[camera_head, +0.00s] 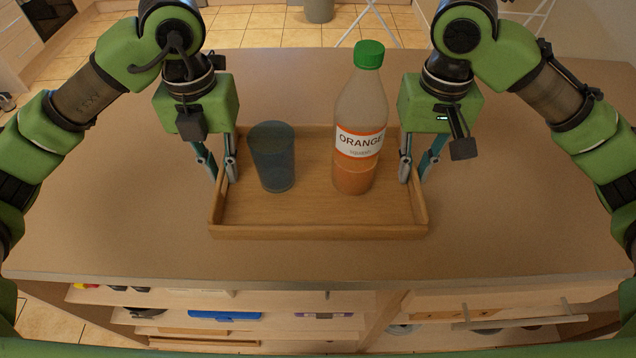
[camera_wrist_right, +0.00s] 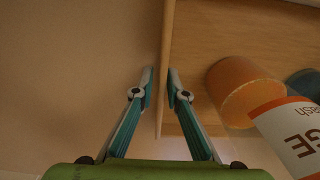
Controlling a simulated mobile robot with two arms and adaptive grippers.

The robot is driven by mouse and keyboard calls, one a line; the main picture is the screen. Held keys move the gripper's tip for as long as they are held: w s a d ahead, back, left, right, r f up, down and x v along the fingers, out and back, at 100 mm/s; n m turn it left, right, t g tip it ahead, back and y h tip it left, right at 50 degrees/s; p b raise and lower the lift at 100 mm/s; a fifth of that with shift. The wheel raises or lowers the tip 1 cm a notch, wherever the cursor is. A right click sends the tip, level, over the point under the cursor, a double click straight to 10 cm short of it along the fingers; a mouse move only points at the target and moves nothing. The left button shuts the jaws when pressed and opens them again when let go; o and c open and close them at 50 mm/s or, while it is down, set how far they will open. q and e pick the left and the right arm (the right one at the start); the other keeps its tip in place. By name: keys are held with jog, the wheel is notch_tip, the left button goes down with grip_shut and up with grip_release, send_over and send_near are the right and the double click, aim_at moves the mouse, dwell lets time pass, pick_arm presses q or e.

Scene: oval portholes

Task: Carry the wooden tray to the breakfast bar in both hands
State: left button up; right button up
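The wooden tray (camera_head: 319,232) rests on a light brown worktop. It carries a dark blue-grey cup (camera_head: 272,160) on its left and an orange squash bottle (camera_head: 358,124) with a green cap on its right; both are upright. My left gripper (camera_head: 221,174) points down at the tray's left wall, with one finger on each side. My right gripper (camera_head: 413,174) straddles the right wall the same way. In the right wrist view its fingers (camera_wrist_right: 161,84) stand either side of the thin wall, with a gap showing on the outer side. The left fingers' contact with the wall is not clear.
The worktop (camera_head: 520,200) is bare around the tray. Open shelves (camera_head: 225,315) with several items lie below its front edge. Tiled floor (camera_head: 270,37) and a grey bin (camera_head: 319,10) show beyond the far edge.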

pick_arm(q)
jog(key=shift+d+r, duration=0.1)
pick_arm(e)
jog(key=shift+a+r, duration=0.1)
pick_arm(q)
jog(key=shift+r, duration=0.1)
jog(key=shift+r, duration=0.4)
notch_tip(320, 180, up, 11)
pick_arm(e)
notch_tip(320, 180, up, 12)
dwell(0.8)
dwell(0.4)
